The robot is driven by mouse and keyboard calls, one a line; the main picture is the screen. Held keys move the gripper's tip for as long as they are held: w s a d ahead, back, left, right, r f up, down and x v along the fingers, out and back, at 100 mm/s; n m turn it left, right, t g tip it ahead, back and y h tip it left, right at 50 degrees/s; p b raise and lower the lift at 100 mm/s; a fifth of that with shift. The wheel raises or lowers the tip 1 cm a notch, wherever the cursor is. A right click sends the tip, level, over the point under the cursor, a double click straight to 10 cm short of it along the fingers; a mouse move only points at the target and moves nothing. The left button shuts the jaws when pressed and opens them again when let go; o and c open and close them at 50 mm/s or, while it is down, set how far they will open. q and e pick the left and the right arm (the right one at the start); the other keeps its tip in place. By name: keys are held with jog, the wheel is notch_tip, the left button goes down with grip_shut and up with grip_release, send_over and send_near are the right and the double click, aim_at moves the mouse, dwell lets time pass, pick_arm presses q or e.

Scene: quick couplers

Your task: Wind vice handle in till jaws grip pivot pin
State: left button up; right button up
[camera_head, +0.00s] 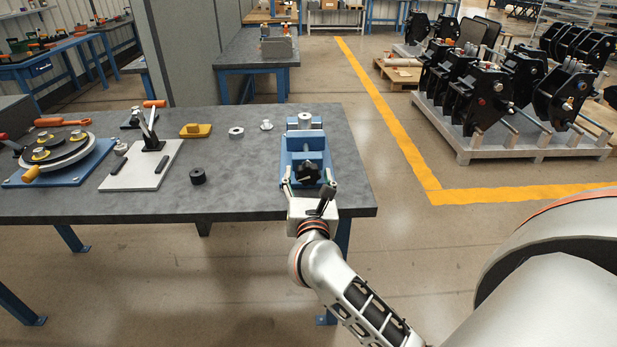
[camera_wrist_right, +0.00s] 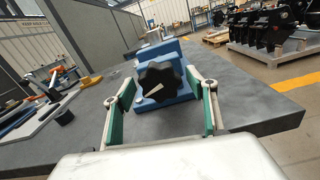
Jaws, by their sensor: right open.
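The blue vice (camera_head: 291,158) stands near the right end of the grey bench. Its black star-shaped handle (camera_head: 308,172) faces my right gripper; the handle also shows in the right wrist view (camera_wrist_right: 160,84), with a white mark on its face. A pale cylindrical pin (camera_head: 304,120) shows at the far end of the vice; whether the jaws touch it I cannot tell. My right gripper (camera_head: 308,182) is open, its green-padded fingers (camera_wrist_right: 162,118) spread to either side of the handle, with gaps visible on both sides. My left gripper is not in view.
The grey bench (camera_head: 245,190) also holds a black ring (camera_head: 198,176), a grey ring (camera_head: 236,133), a small metal fitting (camera_head: 267,125), a yellow block (camera_head: 196,130), a toggle clamp on a white plate (camera_head: 140,170) and a round fixture (camera_head: 58,153). The bench's right edge is close beside the vice.

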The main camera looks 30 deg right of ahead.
jog(key=shift+c, duration=0.3)
jog(key=c, duration=1)
jog(key=shift+f+m+b, duration=0.25)
jog(key=shift+m+b, duration=0.35)
jog(key=shift+c, duration=0.2)
jog(key=shift+r, duration=0.25)
jog(key=o, duration=1.1)
jog(key=shift+s, duration=0.1)
jog(key=v, duration=1.2)
